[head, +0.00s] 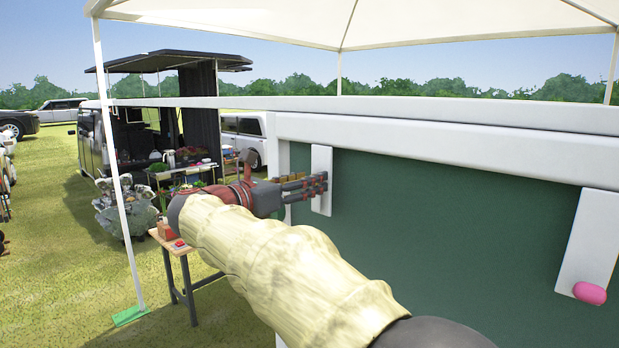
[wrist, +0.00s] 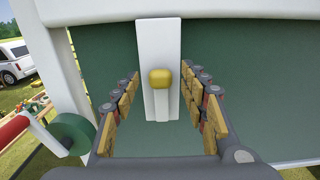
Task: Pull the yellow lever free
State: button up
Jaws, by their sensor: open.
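The yellow lever (wrist: 160,78) shows in the wrist view as a small yellow knob on a white upright plate (wrist: 157,40) fixed to a green panel. My gripper (wrist: 163,92) is open, with its wood-faced fingers to the left and right of the knob. Neither finger clearly touches it. In the head view my gripper (head: 322,186) reaches the white plate (head: 322,160) near the panel's left end. The yellow knob is hidden there behind the fingers.
A pink knob (head: 590,293) sits on another white plate (head: 588,240) to the right. The green panel (head: 430,230) has a white frame. A small table (head: 176,247) stands left of my arm, and a white tent pole (head: 118,180) stands further left.

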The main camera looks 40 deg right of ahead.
jog(key=shift+d, duration=0.6)
jog(key=c, duration=0.4)
jog(key=c, duration=0.7)
grip_shut()
